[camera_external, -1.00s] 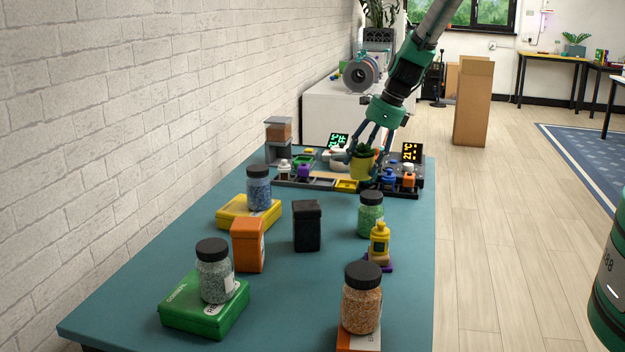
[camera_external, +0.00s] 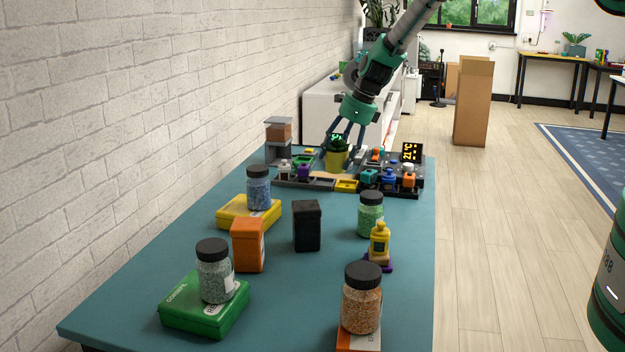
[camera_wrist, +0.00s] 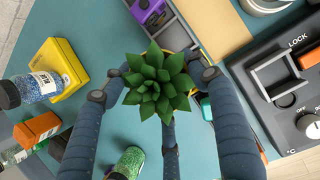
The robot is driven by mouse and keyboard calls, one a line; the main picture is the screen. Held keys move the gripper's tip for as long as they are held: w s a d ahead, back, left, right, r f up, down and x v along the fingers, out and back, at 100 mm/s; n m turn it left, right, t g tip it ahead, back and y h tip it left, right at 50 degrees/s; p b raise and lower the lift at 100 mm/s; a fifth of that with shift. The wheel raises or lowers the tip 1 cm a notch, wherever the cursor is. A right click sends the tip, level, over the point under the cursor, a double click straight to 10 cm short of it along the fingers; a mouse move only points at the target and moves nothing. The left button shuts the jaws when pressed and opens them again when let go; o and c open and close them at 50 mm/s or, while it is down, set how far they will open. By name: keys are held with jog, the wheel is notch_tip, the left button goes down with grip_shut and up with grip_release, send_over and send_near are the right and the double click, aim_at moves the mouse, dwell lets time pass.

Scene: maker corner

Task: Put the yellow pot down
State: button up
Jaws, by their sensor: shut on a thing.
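The yellow pot (camera_external: 337,159) holds a green succulent (camera_external: 337,143). My gripper (camera_external: 346,150) is shut on the pot, with its fingers around it, over the far end of the teal table (camera_external: 175,270). In the wrist view the succulent (camera_wrist: 157,83) fills the space between my fingers and hides most of the pot. I cannot tell whether the pot's base touches the surface under it.
A device panel with a lit display (camera_external: 411,152) stands right of the pot, beside small colored blocks (camera_external: 389,180).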

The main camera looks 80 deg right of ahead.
jog(key=shift+w+d+f, duration=0.1)
jog(key=shift+w+d, duration=0.45)
jog(key=shift+w, duration=0.25)
jog(key=shift+w+d+f, duration=0.1)
jog(key=shift+w+d, duration=0.45)
jog(key=shift+w, duration=0.2)
jog(key=shift+w+d, duration=0.55)
jog(key=shift+w, duration=0.25)
jog(key=shift+f+b, duration=0.35)
jog(key=shift+f, duration=1.4)
jog(key=shift+f, duration=0.6)
jog(key=o, duration=1.4)
jog(key=shift+f, duration=0.1)
jog(key=shift+o, duration=0.2)
jog(key=shift+r, duration=0.8)
jog(key=p+v, duration=0.1)
jog(key=v, duration=1)
jog(key=shift+s+r, duration=0.25)
jog(key=shift+r, duration=0.1)
